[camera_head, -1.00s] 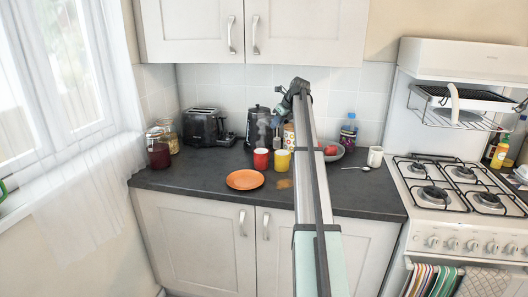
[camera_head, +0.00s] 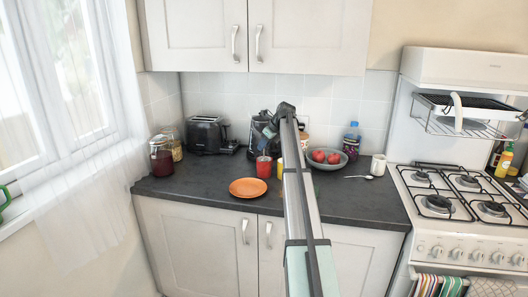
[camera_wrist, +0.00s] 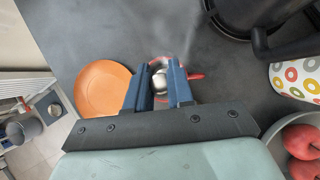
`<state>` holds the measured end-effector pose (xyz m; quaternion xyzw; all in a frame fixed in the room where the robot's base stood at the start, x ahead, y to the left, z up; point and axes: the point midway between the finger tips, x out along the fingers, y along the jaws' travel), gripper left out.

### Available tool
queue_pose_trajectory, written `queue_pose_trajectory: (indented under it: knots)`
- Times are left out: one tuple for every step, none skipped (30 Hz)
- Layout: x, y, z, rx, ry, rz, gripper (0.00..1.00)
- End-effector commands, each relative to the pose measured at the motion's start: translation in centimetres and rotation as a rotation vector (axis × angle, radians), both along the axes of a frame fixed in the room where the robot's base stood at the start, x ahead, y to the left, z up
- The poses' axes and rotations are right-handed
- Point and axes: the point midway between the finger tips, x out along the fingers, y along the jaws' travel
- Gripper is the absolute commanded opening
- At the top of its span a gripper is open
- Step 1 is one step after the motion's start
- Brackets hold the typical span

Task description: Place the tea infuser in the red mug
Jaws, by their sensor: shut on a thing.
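The red mug (camera_head: 264,168) stands on the dark counter, right of the orange plate. My gripper (camera_wrist: 158,72) has its dark blue fingers closed around a shiny metal tea infuser (camera_wrist: 160,80). In the wrist view the infuser lies in line with the red mug, whose rim (camera_wrist: 166,60) and handle (camera_wrist: 196,76) show around and beside the fingers. My gripper seems to be above the mug; how far the infuser is above or inside the rim cannot be told. In the head view the infuser is not clear.
The orange plate (camera_head: 248,187) lies to the left. A black kettle (camera_head: 257,130) stands behind. A bowl of red fruit (camera_head: 325,157) is to the right. The counter's front left is clear.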

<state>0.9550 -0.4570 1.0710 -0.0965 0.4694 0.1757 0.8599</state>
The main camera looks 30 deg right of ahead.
Motion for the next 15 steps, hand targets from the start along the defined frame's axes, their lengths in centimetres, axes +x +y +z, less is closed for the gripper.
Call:
queue_pose_trajectory:
  knots:
    - [-0.1,0.0,-0.7,0.001,0.001,0.000,0.00]
    - [-0.1,0.0,-1.1,0.001,0.001,0.000,0.00]
    - [-0.1,0.0,-1.7,0.001,0.002,-0.001,0.00]
    - [-0.1,0.0,-2.0,0.001,0.002,-0.001,0.00]
    - [-0.1,0.0,-2.3,0.001,0.002,-0.001,0.00]
    - [-0.1,0.0,-2.6,0.001,0.001,0.000,0.00]
    - [-0.1,0.0,-2.8,0.001,0.001,0.000,0.00]
    - [0.0,0.0,-2.8,0.000,0.000,-0.001,0.00]
    - [0.0,0.0,-2.8,0.000,0.000,-0.001,0.00]
    - [0.0,0.0,-2.8,0.000,0.000,-0.001,0.00]
    - [0.0,0.0,-2.8,0.000,0.000,-0.001,0.00]
    - [0.0,0.0,-2.8,0.000,0.000,-0.001,0.00]
    - [0.0,0.0,-2.8,0.000,0.000,-0.001,0.00]
    - [0.0,0.0,-2.8,0.000,0.000,-0.001,0.00]
    - [0.0,0.0,-2.8,0.000,0.000,-0.001,0.00]
